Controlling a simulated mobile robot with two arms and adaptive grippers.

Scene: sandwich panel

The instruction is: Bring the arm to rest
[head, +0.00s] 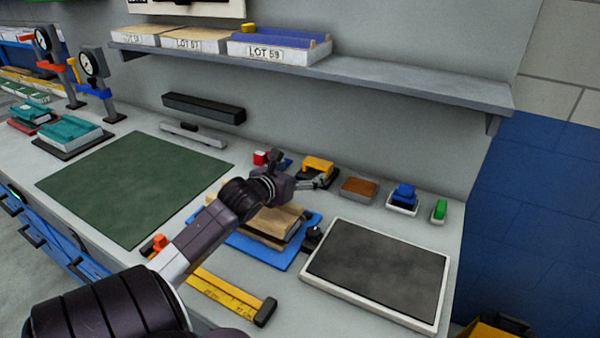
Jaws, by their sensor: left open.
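My left arm reaches in from the lower left of the head view, over the workbench. The panels lie on a blue tray (262,250), partly hidden by my arm. My right gripper is not in the view.
A dark pad in a white frame (318,277) lies to the right. A green mat (125,185) lies left. A shelf (420,90) overhangs the bench.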

